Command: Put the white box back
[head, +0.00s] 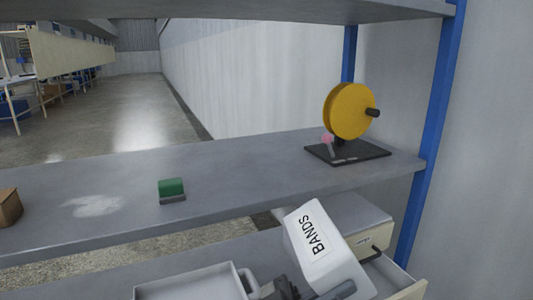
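The white box (318,248), labelled "BANDS", is tilted, its label turned sideways, at the bottom middle right of the head view. My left gripper (306,290) is at the box's lower edge, with dark parts against it, and appears shut on it. The picture's bottom edge cuts off the rest of the gripper and the box's underside. My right gripper is not in view.
An open cream drawer (408,291) is right of the white box. A grey tray (190,284) is left of it. The shelf above (240,170) bears a yellow reel (349,111), a green item (171,187) and a brown box (9,207). A blue post (434,140) stands at right.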

